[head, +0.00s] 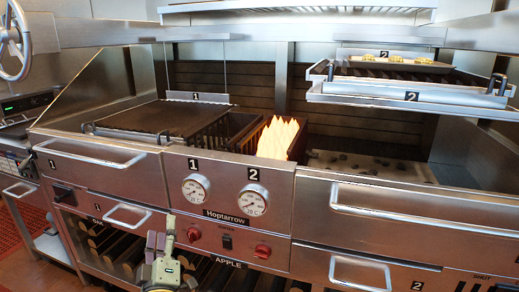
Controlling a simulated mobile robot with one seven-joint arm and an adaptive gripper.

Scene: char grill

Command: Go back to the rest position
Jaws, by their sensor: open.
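My gripper (160,238) is at the bottom of the head view, left of centre, in front of the grill's lower front. Its fingers point up and it is open, with nothing seen between them. The grill's front panel (225,238) with two round gauges, marked 1 and 2, is behind and above it. I cannot tell the exact gap between my gripper and the panel.
A flat grate (165,118) lies on the left bay. Flames (279,138) burn in the middle. A raised tray (400,97) marked 2 holds a few yellowish pieces at the right. Drawer handles (125,216) jut out. Wood logs (190,270) lie below.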

